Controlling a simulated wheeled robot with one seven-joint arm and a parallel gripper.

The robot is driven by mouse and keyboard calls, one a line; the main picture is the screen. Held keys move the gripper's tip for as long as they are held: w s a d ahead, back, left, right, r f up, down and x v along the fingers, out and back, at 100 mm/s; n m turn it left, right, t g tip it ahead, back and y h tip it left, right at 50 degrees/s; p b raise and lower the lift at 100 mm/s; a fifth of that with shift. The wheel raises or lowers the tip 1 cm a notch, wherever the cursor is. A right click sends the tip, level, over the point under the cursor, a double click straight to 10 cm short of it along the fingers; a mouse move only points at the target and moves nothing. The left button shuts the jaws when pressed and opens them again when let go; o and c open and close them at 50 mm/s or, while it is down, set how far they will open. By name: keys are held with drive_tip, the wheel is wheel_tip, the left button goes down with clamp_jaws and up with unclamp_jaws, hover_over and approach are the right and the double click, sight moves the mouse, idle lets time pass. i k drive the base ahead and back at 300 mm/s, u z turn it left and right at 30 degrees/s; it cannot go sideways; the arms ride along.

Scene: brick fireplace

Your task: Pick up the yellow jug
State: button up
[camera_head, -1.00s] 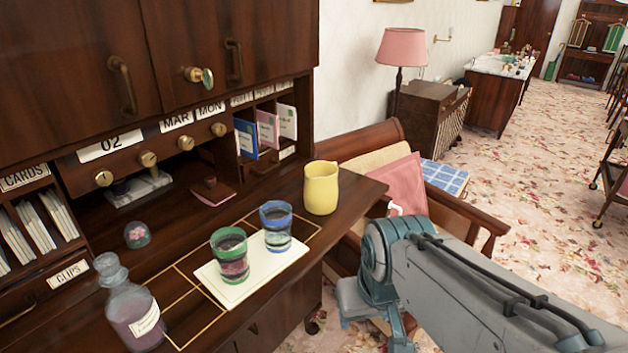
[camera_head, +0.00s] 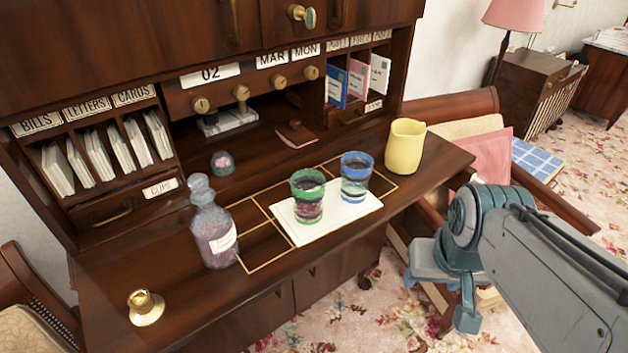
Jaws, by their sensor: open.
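The yellow jug (camera_head: 405,147) stands upright near the right end of the dark wooden desk top (camera_head: 140,262). My gripper (camera_head: 440,296) hangs at the end of my grey and teal arm, in front of the desk's right end. It is below and to the right of the jug in the picture, apart from it. It is open and nothing shows between its fingers. The jug is fully in view.
Left of the jug, a blue-rimmed glass (camera_head: 355,178) and a green-rimmed glass (camera_head: 307,197) stand on a white tray (camera_head: 318,231). A stoppered bottle (camera_head: 213,225) and brass candle holder (camera_head: 146,306) are further left. A wooden armchair (camera_head: 540,192) stands to the right.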

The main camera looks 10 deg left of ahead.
sight(403, 150)
drive_tip(key=z, duration=0.4)
drive_tip(key=k, duration=0.55)
drive_tip(key=z, duration=1.2)
drive_tip(key=i, duration=1.4)
drive_tip(key=u, duration=1.15)
drive_tip(key=i, duration=0.25)
drive_tip(key=u, duration=0.2)
